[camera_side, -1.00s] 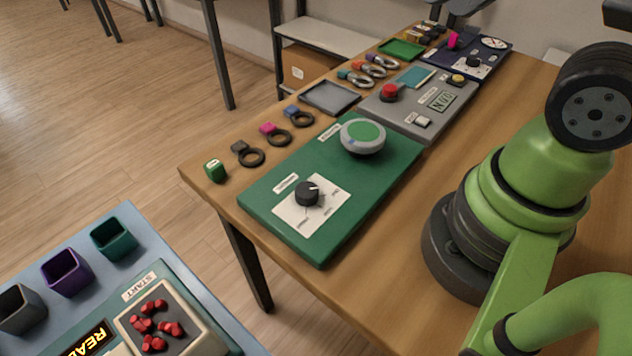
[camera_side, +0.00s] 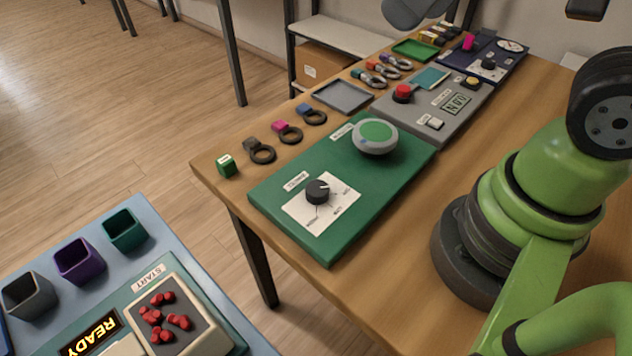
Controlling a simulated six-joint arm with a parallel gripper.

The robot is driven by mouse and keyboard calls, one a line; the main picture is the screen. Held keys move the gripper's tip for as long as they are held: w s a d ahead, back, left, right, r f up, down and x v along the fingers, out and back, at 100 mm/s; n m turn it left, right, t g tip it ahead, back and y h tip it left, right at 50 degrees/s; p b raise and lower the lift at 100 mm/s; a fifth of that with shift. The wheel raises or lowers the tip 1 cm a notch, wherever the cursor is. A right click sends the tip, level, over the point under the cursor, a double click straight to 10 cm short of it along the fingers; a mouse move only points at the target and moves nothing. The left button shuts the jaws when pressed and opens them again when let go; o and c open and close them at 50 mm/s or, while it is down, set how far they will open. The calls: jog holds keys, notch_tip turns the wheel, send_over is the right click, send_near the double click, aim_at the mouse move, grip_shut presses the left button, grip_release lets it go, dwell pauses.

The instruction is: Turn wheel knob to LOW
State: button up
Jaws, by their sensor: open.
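A black knob (camera_side: 318,191) with a white pointer sits on a white dial plate (camera_side: 334,212) at the near end of the green panel (camera_side: 280,215). The pointer faces right. The words around it are too small to read surely. A second dark knob (camera_side: 488,64) sits on the navy panel (camera_side: 515,62) at the far end of the table. I cannot read which knob is labelled as the wheel knob. My gripper's fingers are not in view. A grey rounded part at the top edge is cut off, and nothing is seen touching either knob.
A large grey wheel with a green top (camera_side: 375,136) stands on the green panel behind the black knob. A grey panel (camera_side: 462,123) with a red button (camera_side: 402,92) lies beyond. Rings with coloured tags line the left table edge.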

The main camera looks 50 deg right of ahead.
jog(key=w+a+f+n+g, duration=0.3)
jog(key=w+f+n, duration=0.2)
jog(key=f+n, duration=0.25)
jog(key=n+g+h, duration=0.2)
jog(key=n, duration=0.6)
send_over(316, 189)
notch_tip(316, 189, down, 9)
notch_tip(316, 189, down, 10)
jog(key=shift+c, duration=0.2)
jog(key=c, duration=0.9)
